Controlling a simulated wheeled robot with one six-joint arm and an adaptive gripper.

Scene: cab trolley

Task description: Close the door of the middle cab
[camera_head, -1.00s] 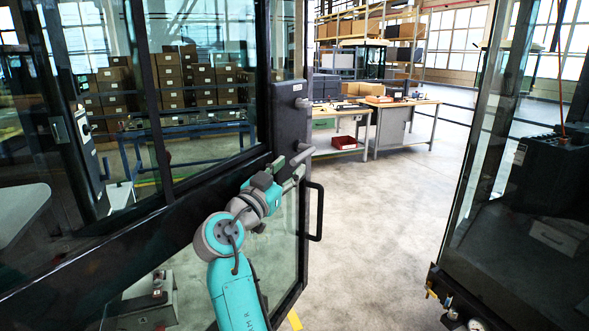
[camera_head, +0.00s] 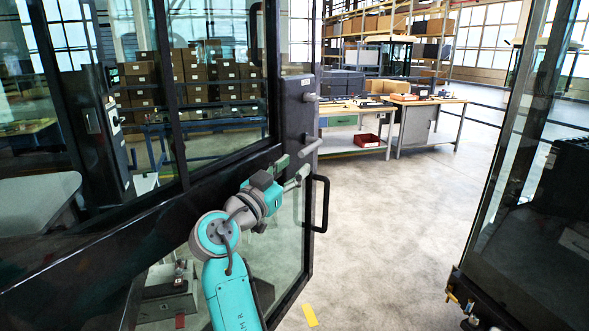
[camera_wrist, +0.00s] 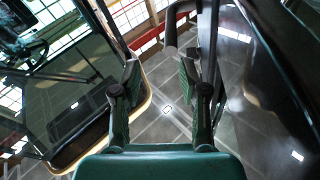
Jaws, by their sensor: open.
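The black-framed glass door (camera_head: 100,258) stands open across the left of the head view. Its free edge carries a dark lock box (camera_head: 296,108), grey cylindrical knobs (camera_head: 311,147) and a black bar handle (camera_head: 322,203). My gripper (camera_head: 292,167) is beside this edge, close to the lower knob and left of the bar handle; I cannot tell whether it touches. In the wrist view, my gripper (camera_wrist: 158,78) has its fingers apart with floor showing between them. A dark rounded part lies just beyond the fingertips, and I cannot tell which part it is.
Another glass-sided, dark-framed structure (camera_head: 500,200) stands at the right. Open concrete floor (camera_head: 390,240) lies between it and the door. Workbenches (camera_head: 430,125) with a red bin (camera_head: 367,140) and shelving stand behind. Stacked boxes (camera_head: 200,75) show through the glass.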

